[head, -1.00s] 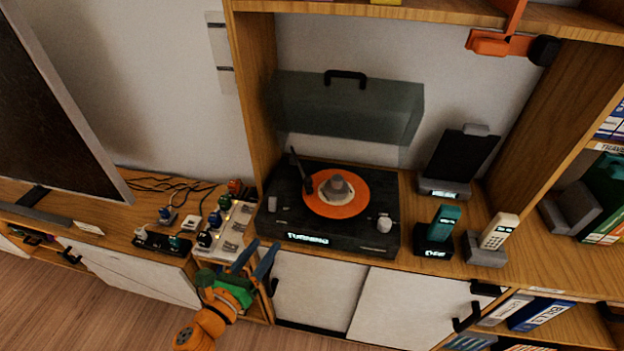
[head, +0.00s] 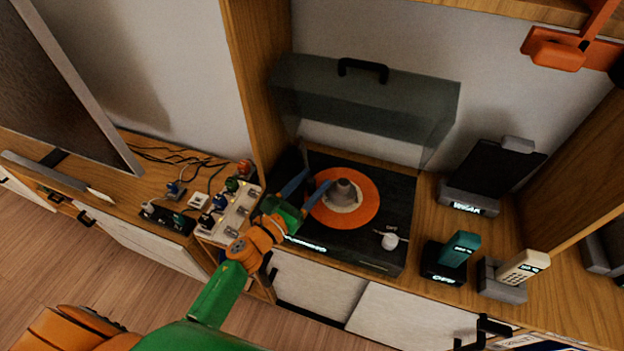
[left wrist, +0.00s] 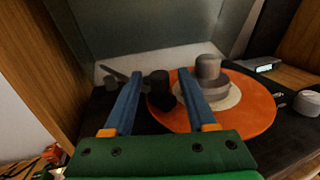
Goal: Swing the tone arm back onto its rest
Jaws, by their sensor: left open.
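The turntable (head: 388,205) is a black deck on the wooden cabinet with an orange record (head: 364,213) on it. A grey stepped piece (head: 343,191) stands at the record's centre. The tone arm shows in the left wrist view as a dark bar behind the fingers, with a black upright piece (left wrist: 160,92) near the record's left edge. My left gripper (head: 312,184) is open over the deck's left part. In the left wrist view its blue fingers (left wrist: 158,80) appear on either side of the black piece; contact cannot be told. The rest is not clearly visible. My right gripper is out of view.
The raised smoky lid (head: 365,105) stands behind the deck. A cabinet side wall (head: 255,85) rises close on the left. A power strip with plugs (head: 232,212) lies left, phones (head: 458,250) right. An orange fixture (head: 553,50) hangs upper right.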

